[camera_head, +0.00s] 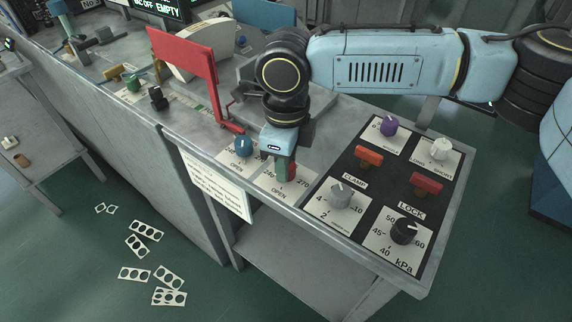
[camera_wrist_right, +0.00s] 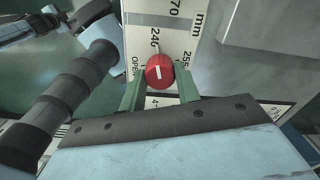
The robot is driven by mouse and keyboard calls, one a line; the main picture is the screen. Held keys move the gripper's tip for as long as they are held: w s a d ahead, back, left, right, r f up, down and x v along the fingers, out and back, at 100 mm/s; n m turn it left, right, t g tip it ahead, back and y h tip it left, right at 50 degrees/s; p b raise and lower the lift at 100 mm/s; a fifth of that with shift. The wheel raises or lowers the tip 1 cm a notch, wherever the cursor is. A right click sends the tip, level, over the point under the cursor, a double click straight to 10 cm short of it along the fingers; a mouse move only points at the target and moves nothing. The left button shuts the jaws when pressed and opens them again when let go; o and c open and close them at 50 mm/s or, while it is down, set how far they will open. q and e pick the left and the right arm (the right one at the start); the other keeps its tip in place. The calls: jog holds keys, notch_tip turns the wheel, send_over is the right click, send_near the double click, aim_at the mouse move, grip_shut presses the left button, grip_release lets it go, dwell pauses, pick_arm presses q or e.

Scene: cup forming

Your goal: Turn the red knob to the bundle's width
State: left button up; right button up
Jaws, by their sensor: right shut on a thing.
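The red knob (camera_wrist_right: 159,71) shows in the right wrist view with a white pointer line on its face. It sits on a white scale plate (camera_wrist_right: 178,22) with marks 240, 255 and 270 and the letters mm. In the head view the red knob (camera_head: 291,172) is mostly hidden behind my right gripper (camera_head: 281,168). In the wrist view the green fingers of my right gripper (camera_wrist_right: 160,88) lie on both sides of the knob and are shut on it. My left gripper is out of view. No bundle can be made out.
A blue knob (camera_head: 243,146) stands left of the red one. A black panel to the right holds a grey knob (camera_head: 341,194), a black knob (camera_head: 404,231), a purple knob (camera_head: 389,126), a white knob (camera_head: 440,148) and red and orange levers. A red frame (camera_head: 185,58) rises behind.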

jog(key=o, duration=1)
jog(key=shift+c, duration=0.2)
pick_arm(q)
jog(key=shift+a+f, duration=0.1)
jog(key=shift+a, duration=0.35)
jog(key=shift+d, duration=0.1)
pick_arm(e)
jog(key=shift+r, duration=0.1)
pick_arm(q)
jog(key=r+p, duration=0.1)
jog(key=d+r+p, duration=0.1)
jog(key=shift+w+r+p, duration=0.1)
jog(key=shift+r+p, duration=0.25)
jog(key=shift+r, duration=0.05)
pick_arm(e)
notch_tip(320, 180, up, 13)
jog(key=shift+r, duration=0.1)
